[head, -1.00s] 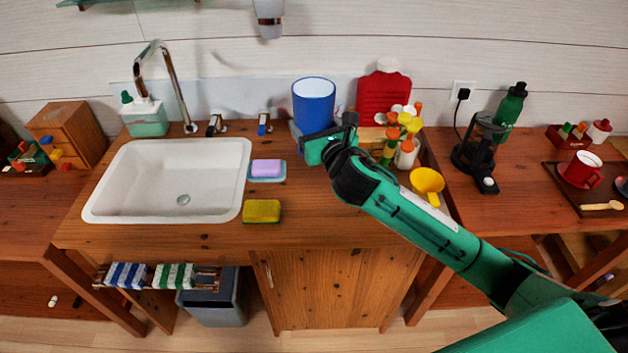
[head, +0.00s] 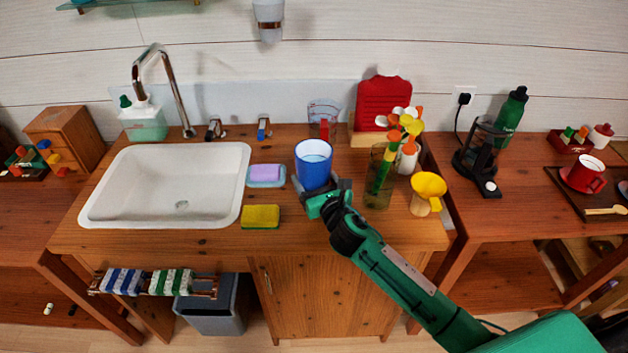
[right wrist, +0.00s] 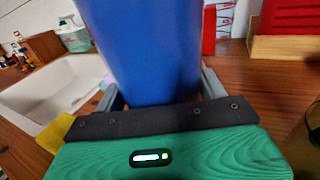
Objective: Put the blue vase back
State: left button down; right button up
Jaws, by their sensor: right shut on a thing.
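The blue vase (head: 313,168) is a plain blue cylinder with a pale inside, upright over the counter right of the sink. My right gripper (head: 318,190) is shut around its lower part; in the right wrist view the blue vase (right wrist: 148,50) fills the space between the fingers (right wrist: 160,95). I cannot tell whether its base touches the wood. A glass vase (head: 380,178) with green stems and orange, yellow and white heads stands to the right. My left gripper is not in view.
The white sink (head: 165,185), a soap dish (head: 266,175) and a yellow sponge (head: 260,217) lie left. A measuring cup (head: 324,118) and red board (head: 383,105) stand behind. A yellow funnel (head: 428,188) is right. The wooden counter (head: 330,232) is clear in front.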

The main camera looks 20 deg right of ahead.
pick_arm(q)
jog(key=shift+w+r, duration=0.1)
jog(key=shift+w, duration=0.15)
pick_arm(e)
jog(key=o, duration=1)
jog(key=shift+f, duration=0.2)
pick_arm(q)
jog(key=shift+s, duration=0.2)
pick_arm(e)
jog(key=o, duration=0.5)
jog(key=shift+r, duration=0.15)
